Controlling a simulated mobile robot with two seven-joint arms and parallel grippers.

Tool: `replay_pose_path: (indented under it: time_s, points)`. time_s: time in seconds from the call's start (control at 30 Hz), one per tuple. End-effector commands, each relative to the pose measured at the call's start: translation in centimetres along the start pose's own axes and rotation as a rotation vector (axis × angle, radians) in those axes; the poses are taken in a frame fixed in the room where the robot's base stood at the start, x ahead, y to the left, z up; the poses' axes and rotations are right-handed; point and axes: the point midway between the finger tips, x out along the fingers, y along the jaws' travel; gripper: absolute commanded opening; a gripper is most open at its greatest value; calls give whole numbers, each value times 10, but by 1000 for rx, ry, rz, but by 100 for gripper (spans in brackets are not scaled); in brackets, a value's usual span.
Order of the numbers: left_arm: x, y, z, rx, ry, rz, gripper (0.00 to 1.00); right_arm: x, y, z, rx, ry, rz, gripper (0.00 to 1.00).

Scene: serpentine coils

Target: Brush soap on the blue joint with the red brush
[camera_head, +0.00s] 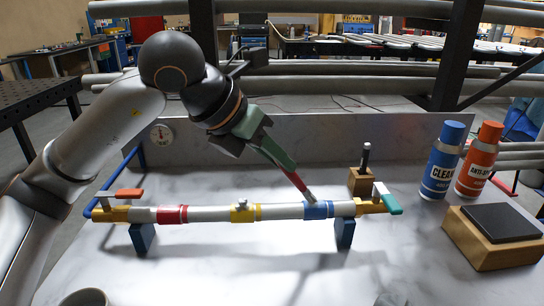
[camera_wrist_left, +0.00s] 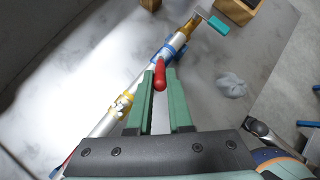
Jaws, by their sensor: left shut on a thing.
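A horizontal pipe carries a blue joint (camera_head: 319,210) near its right end, and the joint also shows in the left wrist view (camera_wrist_left: 178,50). My left gripper (camera_head: 290,170) comes down from the upper left, shut on the red brush (camera_head: 297,181). The brush tilts down to the right, with its tip at the top of the blue joint; I cannot tell how firmly it touches. In the left wrist view the brush's red end (camera_wrist_left: 160,74) shows between the green fingers, and its bristles are hidden. My right gripper is not in view.
The pipe also has a red joint (camera_head: 172,215) and a yellow joint (camera_head: 243,213). A green-handled valve (camera_head: 389,200) and a wooden block (camera_head: 361,183) are close on the right. Blue (camera_head: 441,160) and orange (camera_head: 479,159) bottles stand beyond. A pale translucent lump (camera_wrist_left: 231,85) lies beside the pipe.

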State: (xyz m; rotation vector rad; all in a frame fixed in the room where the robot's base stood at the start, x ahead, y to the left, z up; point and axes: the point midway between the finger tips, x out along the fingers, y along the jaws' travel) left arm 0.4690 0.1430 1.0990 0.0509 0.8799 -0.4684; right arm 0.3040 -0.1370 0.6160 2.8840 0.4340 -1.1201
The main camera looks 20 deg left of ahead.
Motion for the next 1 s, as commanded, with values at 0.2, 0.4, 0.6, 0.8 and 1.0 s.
replay_pose_path:
  time_s: [0.2,0.4,0.6,0.8,1.0]
  points:
    - [6,-8,4,2,10,-1,0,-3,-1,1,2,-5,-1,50]
    - [9,-11,6,1,10,0,0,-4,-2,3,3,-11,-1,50]
    - [12,-17,12,1,9,-1,0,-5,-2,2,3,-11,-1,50]
    - [14,-18,14,0,5,0,0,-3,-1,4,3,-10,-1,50]
    - [12,-15,12,0,5,1,0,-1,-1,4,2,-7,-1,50]
